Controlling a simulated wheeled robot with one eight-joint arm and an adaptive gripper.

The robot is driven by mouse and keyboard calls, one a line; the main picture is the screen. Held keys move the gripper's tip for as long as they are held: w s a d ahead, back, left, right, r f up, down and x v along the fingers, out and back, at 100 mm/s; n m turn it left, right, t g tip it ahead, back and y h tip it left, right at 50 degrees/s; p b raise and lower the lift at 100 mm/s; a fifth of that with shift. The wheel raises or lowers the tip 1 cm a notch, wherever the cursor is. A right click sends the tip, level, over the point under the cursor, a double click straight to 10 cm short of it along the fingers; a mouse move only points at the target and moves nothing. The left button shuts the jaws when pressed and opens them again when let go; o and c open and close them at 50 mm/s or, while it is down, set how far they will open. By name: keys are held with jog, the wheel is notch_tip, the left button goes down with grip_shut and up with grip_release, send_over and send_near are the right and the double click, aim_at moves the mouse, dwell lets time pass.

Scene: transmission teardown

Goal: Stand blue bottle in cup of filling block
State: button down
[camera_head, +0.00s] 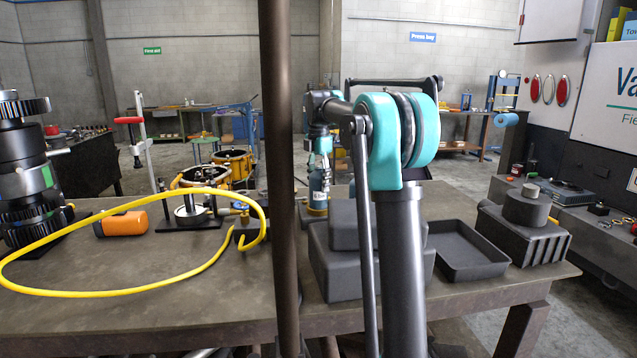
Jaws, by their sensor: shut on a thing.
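The blue bottle (319,188) is upright beyond the near edge of the stepped grey block, just right of the dark post. A yellow band shows near its bottom. My gripper (320,158) is above it, closed on its upper part. The fingertips are small and partly hidden. A small dark block (248,237) with a brass-and-blue fitting stands left of the post, at the end of the yellow hose. It may be the filling block, but I cannot make out its cup. I cannot tell whether the bottle's base touches anything.
A dark post (279,200) cuts the view. The yellow hose (110,292) loops over the bench's left part, around an orange cylinder (121,223). A stepped grey block (340,277), an empty black tray (468,252) and a finned housing (525,232) stand on the right.

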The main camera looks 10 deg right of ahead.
jog(key=shift+f, duration=0.1)
jog(key=c, duration=0.6)
grip_release()
notch_tip(320, 180, up, 12)
jog(key=shift+r, duration=0.15)
dwell(0.3)
